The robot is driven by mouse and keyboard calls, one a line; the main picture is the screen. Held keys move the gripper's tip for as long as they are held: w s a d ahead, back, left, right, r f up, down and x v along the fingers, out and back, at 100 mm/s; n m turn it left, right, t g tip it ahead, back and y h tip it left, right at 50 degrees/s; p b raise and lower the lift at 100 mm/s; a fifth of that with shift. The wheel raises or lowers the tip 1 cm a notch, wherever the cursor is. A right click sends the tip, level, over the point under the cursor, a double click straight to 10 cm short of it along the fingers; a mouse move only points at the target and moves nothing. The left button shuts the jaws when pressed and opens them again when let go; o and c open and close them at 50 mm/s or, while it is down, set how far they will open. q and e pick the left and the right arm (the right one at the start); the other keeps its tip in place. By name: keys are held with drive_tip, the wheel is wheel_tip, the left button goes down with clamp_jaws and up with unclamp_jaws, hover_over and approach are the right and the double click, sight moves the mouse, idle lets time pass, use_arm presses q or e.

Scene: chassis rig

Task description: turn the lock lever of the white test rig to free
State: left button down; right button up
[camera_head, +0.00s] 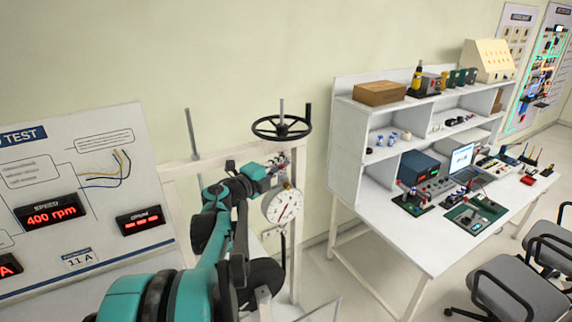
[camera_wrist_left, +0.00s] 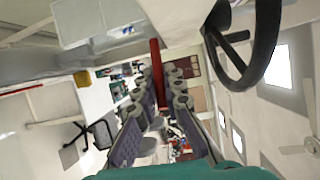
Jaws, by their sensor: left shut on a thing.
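The white test rig (camera_head: 298,215) stands left of the middle in the head view, with a black handwheel (camera_head: 281,128) on top and a round dial gauge (camera_head: 283,206) on its front. My left gripper (camera_head: 274,171) is at the rig, just below the handwheel and above the gauge. In the left wrist view a red lever (camera_wrist_left: 156,58) runs between the fingertips of my left gripper (camera_wrist_left: 160,92), which is shut on it. In the head view the gripper hides most of the lever. The handwheel also shows at upper right in the left wrist view (camera_wrist_left: 267,45). My right gripper is not in view.
A panel with red displays (camera_head: 75,205) stands at the left. A white workbench (camera_head: 385,225) with shelves, a laptop (camera_head: 462,158) and electronics stands to the right. Grey chairs (camera_head: 515,290) are at lower right. Floor shows between the rig and the bench.

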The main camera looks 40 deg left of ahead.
use_arm(q)
drive_tip(key=shift+s+f, duration=0.1)
drive_tip(key=shift+f, duration=0.15)
drive_tip(key=c, duration=1.6)
unclamp_jaws()
drive_tip(key=shift+s, duration=0.1)
drive_tip(key=shift+s+r, duration=0.2)
drive_tip(key=s, duration=1.2)
drive_tip(key=shift+d+r, duration=0.25)
drive_tip(key=shift+d, duration=0.1)
